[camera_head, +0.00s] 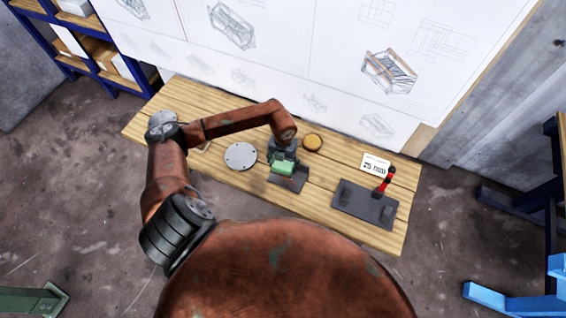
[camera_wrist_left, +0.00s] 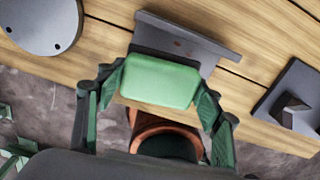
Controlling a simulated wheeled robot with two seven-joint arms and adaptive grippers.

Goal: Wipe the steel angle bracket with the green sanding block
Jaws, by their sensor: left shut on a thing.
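The green sanding block (camera_head: 284,167) is held between the fingers of my left gripper (camera_head: 283,158). In the left wrist view the block (camera_wrist_left: 160,80) fills the space between the two green fingers. The grey steel angle bracket (camera_head: 289,183) lies on the wooden table near its front edge, under and just in front of the block. In the left wrist view the bracket (camera_wrist_left: 192,45) shows its upright flange and small reddish spots, and the block covers part of it. I cannot tell whether block and bracket touch. My right gripper is out of view.
On the table (camera_head: 225,170) are a round grey plate (camera_head: 241,156) to the left, an orange-brown disc (camera_head: 312,142) behind, and a dark plate with raised blocks (camera_head: 364,205) to the right. Beside that plate are a white card (camera_head: 375,164) and a red-handled tool (camera_head: 385,181).

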